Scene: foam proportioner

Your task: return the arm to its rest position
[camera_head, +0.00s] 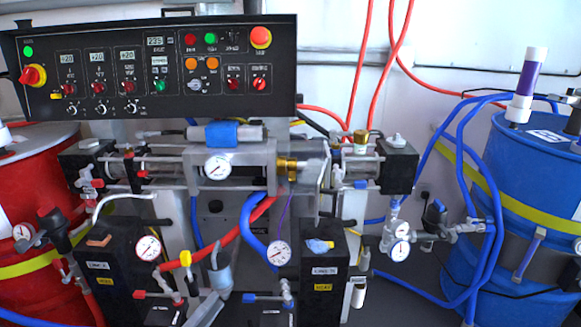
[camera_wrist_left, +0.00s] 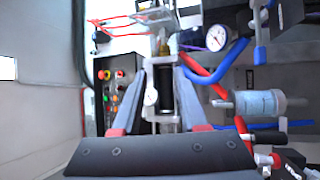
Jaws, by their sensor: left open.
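My left gripper (camera_wrist_left: 160,75) shows in the left wrist view, with its dark palm along the bottom edge. Its two grey fingers stand apart, and I see nothing held between them. I cannot tell whether the fingers touch anything. In the head view I cannot make out the left gripper clearly against the machine. My right gripper does not show.
The black control panel (camera_head: 150,70) stands above pumps, gauges and hoses. A red drum (camera_head: 35,190) is at the left and a blue drum (camera_head: 535,165) at the right. Blue hoses (camera_head: 487,240) hang by the blue drum. The wrist view shows a pale filter cylinder (camera_wrist_left: 258,103) at the right.

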